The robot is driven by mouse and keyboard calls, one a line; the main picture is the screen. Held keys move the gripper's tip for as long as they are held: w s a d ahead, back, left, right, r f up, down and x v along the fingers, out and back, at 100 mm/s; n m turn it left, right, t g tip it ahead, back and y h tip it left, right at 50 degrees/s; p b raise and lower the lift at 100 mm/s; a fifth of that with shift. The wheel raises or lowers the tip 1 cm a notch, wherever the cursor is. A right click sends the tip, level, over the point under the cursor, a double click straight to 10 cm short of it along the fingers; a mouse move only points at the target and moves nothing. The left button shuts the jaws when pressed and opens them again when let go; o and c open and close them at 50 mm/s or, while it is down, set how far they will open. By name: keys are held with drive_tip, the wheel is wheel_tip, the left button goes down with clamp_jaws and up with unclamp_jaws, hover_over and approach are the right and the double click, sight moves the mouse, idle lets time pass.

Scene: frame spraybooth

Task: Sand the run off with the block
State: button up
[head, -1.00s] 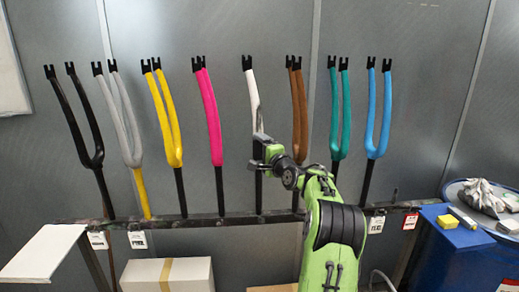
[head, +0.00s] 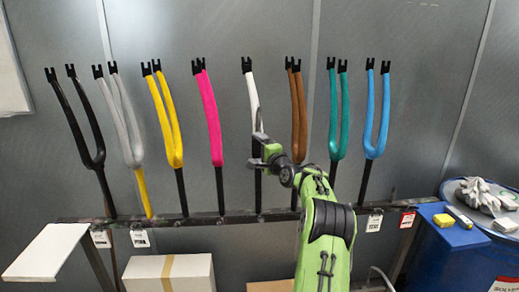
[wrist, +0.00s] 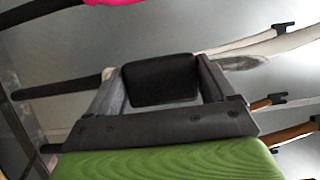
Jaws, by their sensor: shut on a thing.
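My gripper (head: 258,152) is in front of the lower part of the white fork (head: 251,92), near its crown. In the wrist view my gripper (wrist: 160,78) is shut on a black block (wrist: 162,84), which sits between the two grey fingers. The white fork (wrist: 255,45) runs behind the block to the upper right in that view. A pale greyish patch (wrist: 245,63) shows just beside the right finger; I cannot tell if it is the run or part of the fork. Whether the block touches the fork is hidden.
Other forks, including a pink one (head: 209,108) and a brown one (head: 298,105), stand on both sides along the rack bar (head: 190,221). A white board (head: 45,252) is at left.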

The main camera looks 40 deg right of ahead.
sight(256, 123)
drive_tip(key=shift+w+d+r+p, duration=0.1)
drive_tip(key=shift+w+d+p, duration=0.6)
drive_tip(key=shift+p, duration=0.6)
drive_tip(key=shift+w+d, duration=0.25)
drive_tip(key=shift+w, duration=0.25)
drive_tip(key=shift+r, duration=3.55)
drive_tip(key=shift+w+d, duration=0.1)
drive_tip(key=shift+w, duration=0.05)
wheel_tip(256, 123, down, 15)
drive_tip(key=b, duration=1.2)
drive_tip(key=shift+s+r+b, duration=0.2)
drive_tip(key=shift+b, duration=0.2)
